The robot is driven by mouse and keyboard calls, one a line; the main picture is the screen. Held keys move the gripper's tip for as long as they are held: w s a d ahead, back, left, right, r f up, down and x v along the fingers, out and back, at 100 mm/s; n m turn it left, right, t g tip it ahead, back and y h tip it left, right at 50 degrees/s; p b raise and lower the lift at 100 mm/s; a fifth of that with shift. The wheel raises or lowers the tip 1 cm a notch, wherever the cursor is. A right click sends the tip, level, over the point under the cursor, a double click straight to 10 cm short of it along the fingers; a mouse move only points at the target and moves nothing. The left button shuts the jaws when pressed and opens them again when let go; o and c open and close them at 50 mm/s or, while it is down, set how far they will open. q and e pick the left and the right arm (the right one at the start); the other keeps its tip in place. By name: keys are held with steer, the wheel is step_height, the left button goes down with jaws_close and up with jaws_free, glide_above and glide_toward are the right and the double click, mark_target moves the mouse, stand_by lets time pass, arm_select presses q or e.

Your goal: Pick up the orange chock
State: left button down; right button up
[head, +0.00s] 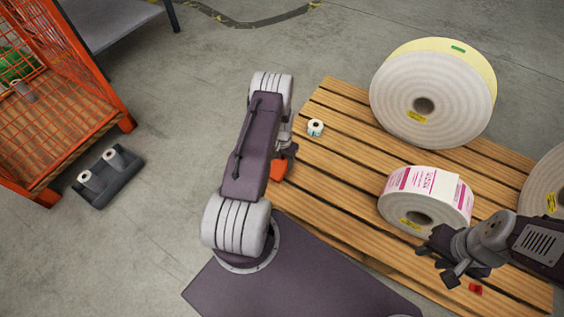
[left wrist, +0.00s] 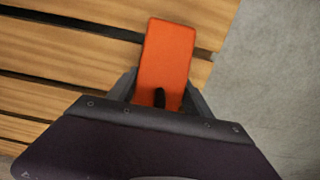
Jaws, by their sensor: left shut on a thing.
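The orange chock (head: 277,169) shows just right of my left arm, by the pallet's left edge. In the left wrist view the chock (left wrist: 166,55) is a flat orange block standing out between the fingers. My left gripper (head: 287,152) is shut on it; the arm partly hides the grip in the head view. The left wrist view shows my left gripper (left wrist: 160,97) with a finger on each side of the block. I cannot tell whether the chock touches the pallet. My right gripper (head: 441,268) is open and empty near the printed label roll.
The slatted wooden pallet (head: 345,155) bears a large white roll (head: 396,92), a printed label roll (head: 425,183), a small roll (head: 316,127) and a small red piece (head: 475,289). An orange mesh cage (head: 122,108) and a dark tray (head: 122,182) stand left on open floor.

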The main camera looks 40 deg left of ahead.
mark_target(284, 159)
arm_select(q)
steer(key=r+p, duration=0.1)
steer(key=r, duration=0.1)
steer(key=r+p, duration=0.1)
steer(key=r, duration=0.1)
steer(key=shift+w+d, duration=0.1)
steer(key=shift+d, duration=0.1)
steer(key=w+d+r+p, duration=0.4)
steer(key=w+d+r, duration=0.1)
steer(key=d, duration=0.5)
steer(key=shift+r+p, duration=0.4)
